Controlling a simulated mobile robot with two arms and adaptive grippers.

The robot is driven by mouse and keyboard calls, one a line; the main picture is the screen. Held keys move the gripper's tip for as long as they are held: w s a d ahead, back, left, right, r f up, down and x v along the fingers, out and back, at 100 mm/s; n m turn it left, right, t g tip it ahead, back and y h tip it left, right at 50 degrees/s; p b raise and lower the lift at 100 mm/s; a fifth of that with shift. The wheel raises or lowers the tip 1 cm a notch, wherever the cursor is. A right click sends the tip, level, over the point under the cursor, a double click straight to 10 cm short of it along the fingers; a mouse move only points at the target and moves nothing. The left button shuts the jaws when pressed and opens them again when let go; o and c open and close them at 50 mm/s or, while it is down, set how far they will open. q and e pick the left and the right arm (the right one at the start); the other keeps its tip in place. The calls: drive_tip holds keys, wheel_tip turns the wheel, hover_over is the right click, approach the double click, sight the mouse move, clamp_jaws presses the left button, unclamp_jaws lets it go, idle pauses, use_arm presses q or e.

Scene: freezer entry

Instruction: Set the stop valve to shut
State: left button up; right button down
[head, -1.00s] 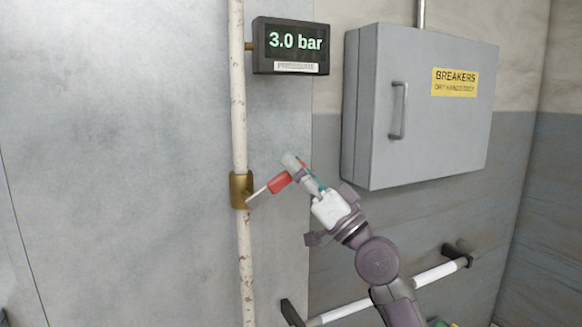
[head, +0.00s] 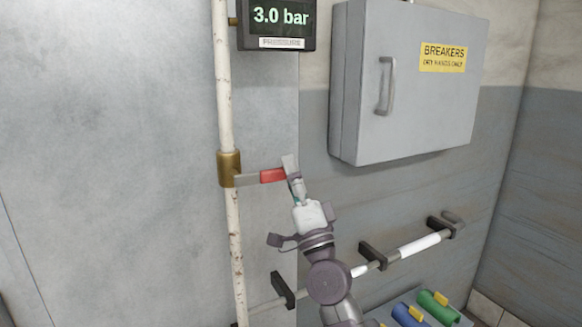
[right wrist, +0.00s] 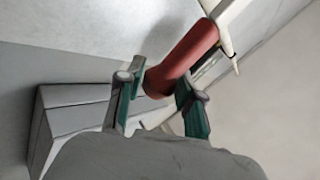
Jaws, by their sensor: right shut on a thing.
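The stop valve is a brass body (head: 229,170) on a vertical, worn white pipe. Its flat metal lever (head: 246,180) points right, almost level and roughly square to the pipe. The lever ends in a red grip (head: 272,175). My right gripper (head: 290,172) is at the outer end of the red grip and shut on it. In the right wrist view the red grip (right wrist: 182,58) lies between the two green-padded fingers (right wrist: 160,90). The fingers hide part of the grip. My left gripper is in neither view.
A pressure display (head: 276,22) above the valve reads 3.0 bar. A grey breaker box (head: 400,90) hangs to the right. A horizontal rail (head: 418,245) runs low on the wall, with blue (head: 408,314) and green (head: 438,306) items below. The wall left of the pipe is bare.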

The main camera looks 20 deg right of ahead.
drive_tip(key=shift+f, duration=0.25)
drive_tip(key=c, duration=1.1)
unclamp_jaws()
drive_tip(key=o, duration=0.3)
drive_tip(key=shift+r, duration=0.1)
drive_tip(key=shift+o, duration=0.2)
drive_tip(key=v, duration=1.2)
